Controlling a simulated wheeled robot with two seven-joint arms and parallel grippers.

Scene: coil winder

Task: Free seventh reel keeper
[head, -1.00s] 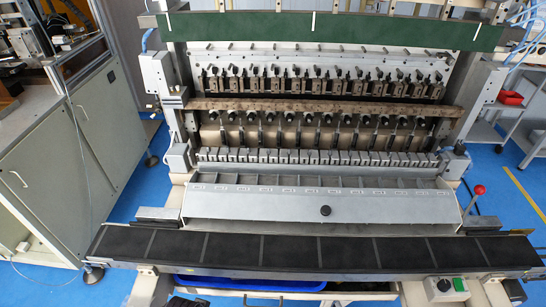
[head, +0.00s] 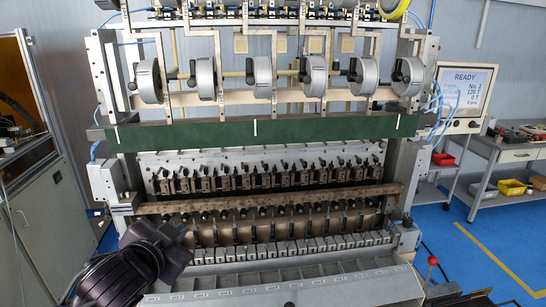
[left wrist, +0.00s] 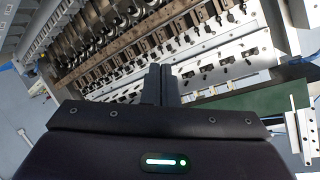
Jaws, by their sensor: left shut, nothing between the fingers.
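Several grey reels hang in a row across the top of the machine in the head view, such as the leftmost reel (head: 150,82) and the rightmost reel (head: 407,77). Small black parts sit at the reels' hubs, possibly keepers; I cannot tell which is the seventh. My left gripper (head: 178,232) is at the lower left, in front of the winding stations and well below the reels. In the left wrist view its fingers (left wrist: 160,80) are together with nothing between them. My right gripper is not in view.
A green beam (head: 260,133) crosses the machine below the reels. A brown bar (head: 270,199) runs across the winding stations. A screen reading READY (head: 466,97) stands at the right. A lever with a red knob (head: 432,261) stands at the lower right.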

